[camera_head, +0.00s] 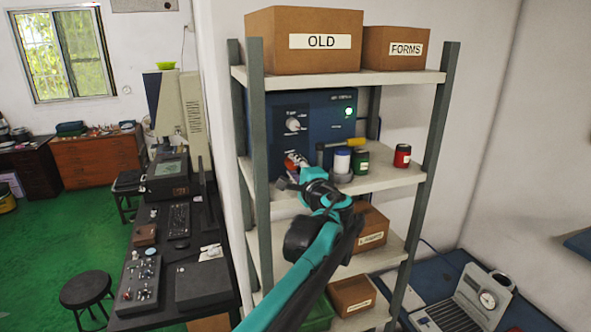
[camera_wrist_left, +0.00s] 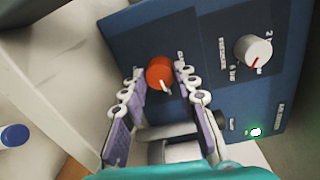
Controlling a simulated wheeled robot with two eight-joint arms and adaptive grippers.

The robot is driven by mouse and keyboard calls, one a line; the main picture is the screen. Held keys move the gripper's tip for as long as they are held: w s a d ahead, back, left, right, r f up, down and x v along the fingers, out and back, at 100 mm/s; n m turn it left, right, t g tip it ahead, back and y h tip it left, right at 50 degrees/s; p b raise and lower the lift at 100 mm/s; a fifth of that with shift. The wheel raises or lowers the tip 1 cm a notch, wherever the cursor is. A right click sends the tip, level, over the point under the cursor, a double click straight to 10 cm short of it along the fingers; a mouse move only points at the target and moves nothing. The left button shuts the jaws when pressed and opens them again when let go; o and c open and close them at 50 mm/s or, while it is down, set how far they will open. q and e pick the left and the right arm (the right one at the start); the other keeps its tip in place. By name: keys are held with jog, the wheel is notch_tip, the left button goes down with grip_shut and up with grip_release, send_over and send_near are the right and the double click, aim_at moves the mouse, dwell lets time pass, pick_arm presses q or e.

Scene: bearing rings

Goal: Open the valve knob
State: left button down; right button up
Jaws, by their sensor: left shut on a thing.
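A blue control box (camera_head: 325,105) stands on the middle shelf. Its orange-red knob (camera_wrist_left: 159,73) has a white pointer mark and sits low on the front panel. In the head view this knob (camera_head: 293,158) is partly covered by my left gripper. My left gripper (camera_wrist_left: 160,71) has one fingertip on each side of the orange-red knob and is shut on it. In the head view the gripper (camera_head: 291,167) reaches the panel from the front. A white knob (camera_wrist_left: 253,50) with a red mark sits beside it, apart from the fingers. My right gripper is not in view.
A green light (camera_head: 349,111) glows on the panel. A white jar (camera_head: 342,160), a green jar (camera_head: 361,161) and a red jar (camera_head: 402,156) stand right of the gripper. A yellow-handled item (camera_head: 355,142) lies behind them. Dark shelf posts (camera_head: 257,150) stand close to my arm.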

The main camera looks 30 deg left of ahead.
pick_arm(q)
jog(key=shift+a+r+m, duration=0.1)
jog(key=shift+r+m, duration=0.1)
jog(key=shift+m, duration=0.4)
jog(key=c, duration=1.3)
grip_release()
jog(key=shift+o, duration=0.7)
jog(key=shift+w+a+f, duration=0.15)
jog(key=shift+a, duration=0.05)
jog(key=shift+d, duration=0.1)
jog(key=shift+s+d, duration=0.25)
jog(key=shift+d, duration=0.05)
jog(key=v, duration=1.1)
